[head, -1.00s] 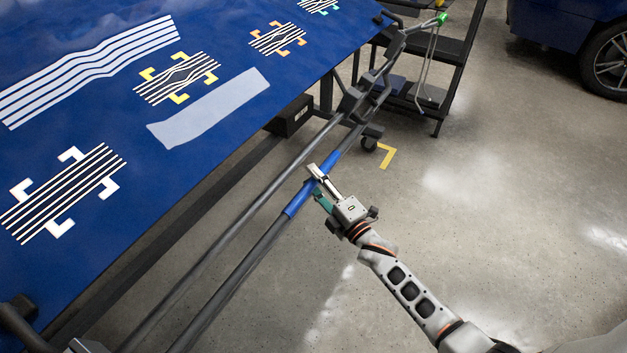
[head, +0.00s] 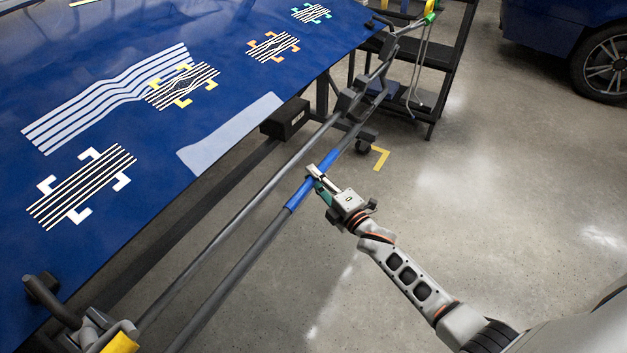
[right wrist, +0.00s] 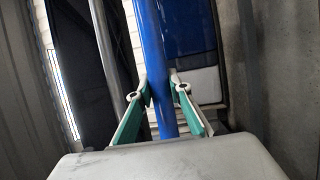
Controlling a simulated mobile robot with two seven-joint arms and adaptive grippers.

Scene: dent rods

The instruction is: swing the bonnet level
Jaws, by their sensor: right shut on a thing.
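The bonnet (head: 225,95) is the large, glossy dark blue panel on the left of the head view. It slopes across the view on a dark stand and carries several striped marks inside coloured corner brackets. A dark bar with a blue sleeve (head: 297,197) runs alongside the bonnet's near edge. My right gripper (head: 316,177) is shut on the blue sleeve. In the right wrist view the green-sided fingers (right wrist: 161,88) lie on either side of the blue sleeve (right wrist: 153,45). My left gripper is out of view.
A dark shelf cart (head: 437,65) stands at the top, with a wheeled foot of the stand near it. A blue car (head: 550,40) is at the upper right. A grey clamp with a yellow part (head: 120,343) is at the lower left. The concrete floor at right is open.

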